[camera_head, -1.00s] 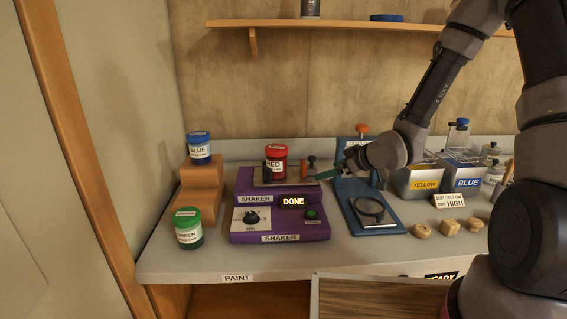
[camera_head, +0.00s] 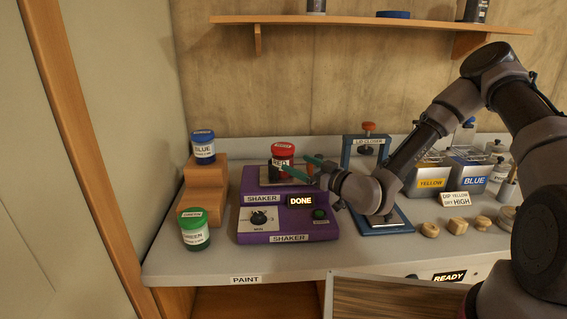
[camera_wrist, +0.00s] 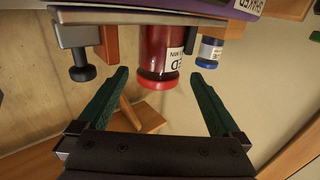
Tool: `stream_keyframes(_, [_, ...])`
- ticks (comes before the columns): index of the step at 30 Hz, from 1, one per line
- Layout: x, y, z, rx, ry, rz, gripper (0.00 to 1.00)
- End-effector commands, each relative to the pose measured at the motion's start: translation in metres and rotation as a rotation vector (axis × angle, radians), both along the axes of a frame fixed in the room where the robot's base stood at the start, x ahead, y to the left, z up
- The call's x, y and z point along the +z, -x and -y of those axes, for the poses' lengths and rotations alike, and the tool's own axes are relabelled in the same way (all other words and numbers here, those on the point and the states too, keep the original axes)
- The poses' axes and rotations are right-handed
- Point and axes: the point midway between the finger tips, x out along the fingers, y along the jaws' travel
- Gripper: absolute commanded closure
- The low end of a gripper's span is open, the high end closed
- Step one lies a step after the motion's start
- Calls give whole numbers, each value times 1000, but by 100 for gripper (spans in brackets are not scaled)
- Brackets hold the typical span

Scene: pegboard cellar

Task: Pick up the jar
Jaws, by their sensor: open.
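The red jar (camera_head: 283,154), with a red lid and a white label, stands upright on top of the purple shaker (camera_head: 250,215), whose display reads DONE. In the wrist view the red jar (camera_wrist: 160,45) appears upside down, its lid between my fingertips in the picture. My gripper (camera_head: 296,165) is open, with green fingers reaching toward the jar from the right. The fingers (camera_wrist: 160,74) show one on each side of the jar, with gaps on both sides. The head view partly hides the jar's lower part behind a finger.
A grey clamp with a black knob (camera_wrist: 80,66) is beside the jar. A blue jar (camera_head: 203,148) stands on a wooden step, and a green jar (camera_head: 194,230) stands in front. The lid closer (camera_head: 367,150) is right of the shaker. A shelf (camera_head: 370,22) runs above.

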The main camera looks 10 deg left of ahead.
Motion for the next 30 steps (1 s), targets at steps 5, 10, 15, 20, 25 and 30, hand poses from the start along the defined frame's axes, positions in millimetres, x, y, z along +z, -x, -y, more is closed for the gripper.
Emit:
stream_keyframes(5, [0, -8, -11, 0, 0, 1, 0])
stream_keyframes(10, [0, -23, -31, 1, 0, 1, 0])
stream_keyframes(15, [-1, -34, -46, 1, -1, -1, 0])
stream_keyframes(20, [-1, -37, -49, 0, 0, -1, 0])
stream_keyframes(25, [-1, -36, -49, 0, 0, -1, 23])
stream_keyframes(30, [-1, -36, -48, 0, 0, -1, 88])
